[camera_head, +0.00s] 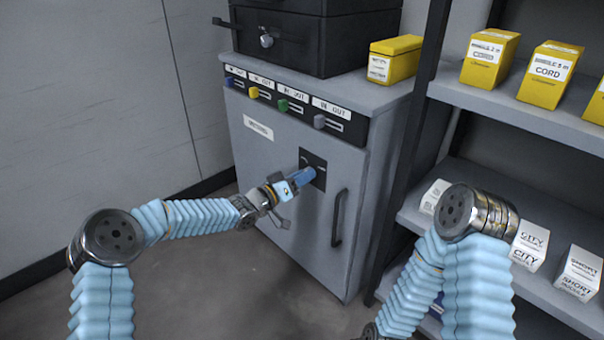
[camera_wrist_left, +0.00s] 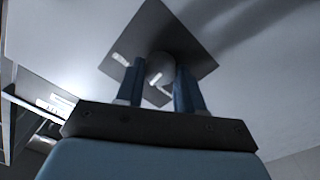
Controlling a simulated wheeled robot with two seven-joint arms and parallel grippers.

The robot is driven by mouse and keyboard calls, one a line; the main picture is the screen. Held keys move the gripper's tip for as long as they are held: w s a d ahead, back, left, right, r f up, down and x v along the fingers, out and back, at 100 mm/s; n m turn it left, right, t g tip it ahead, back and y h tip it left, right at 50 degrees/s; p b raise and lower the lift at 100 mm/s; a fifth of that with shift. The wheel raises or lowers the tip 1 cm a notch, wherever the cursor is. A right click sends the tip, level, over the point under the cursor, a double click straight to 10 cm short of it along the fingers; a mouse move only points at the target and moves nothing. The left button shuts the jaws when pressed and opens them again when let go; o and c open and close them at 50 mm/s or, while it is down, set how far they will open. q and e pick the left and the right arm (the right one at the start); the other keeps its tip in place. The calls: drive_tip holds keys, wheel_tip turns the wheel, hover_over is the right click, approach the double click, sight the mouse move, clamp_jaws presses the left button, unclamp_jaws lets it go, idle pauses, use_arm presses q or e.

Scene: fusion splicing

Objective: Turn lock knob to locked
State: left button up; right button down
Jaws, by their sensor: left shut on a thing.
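The lock knob (camera_wrist_left: 160,70) is a round grey knob with a pale mark, on a dark square plate (camera_wrist_left: 178,33) on the cabinet door. In the left wrist view it sits between the two blue fingers of my left gripper (camera_wrist_left: 160,88), which is shut on it. In the head view the plate (camera_head: 318,163) shows at the upper middle of the door, and my left gripper (camera_head: 308,175) reaches it from the left and hides the knob. Small white labels are on the plate. I cannot read the knob's position. My right gripper is hidden; only my right arm shows.
The grey cabinet (camera_head: 262,185) has a door handle (camera_head: 338,217) right of the plate. Above the door is a row of coloured sliders (camera_head: 284,104). A black box (camera_head: 290,40) and a yellow box (camera_head: 395,60) stand on top. Shelves with boxes (camera_head: 545,75) stand at right.

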use_arm(q)
drive_tip(key=shift+f+n, duration=0.15)
drive_tip(key=shift+n, duration=3.85)
drive_tip(key=o, duration=1)
drive_tip(key=shift+o, duration=0.2)
drive_tip(key=v, duration=1.3)
drive_tip(key=shift+s+a, duration=0.2)
drive_tip(key=shift+s, duration=0.2)
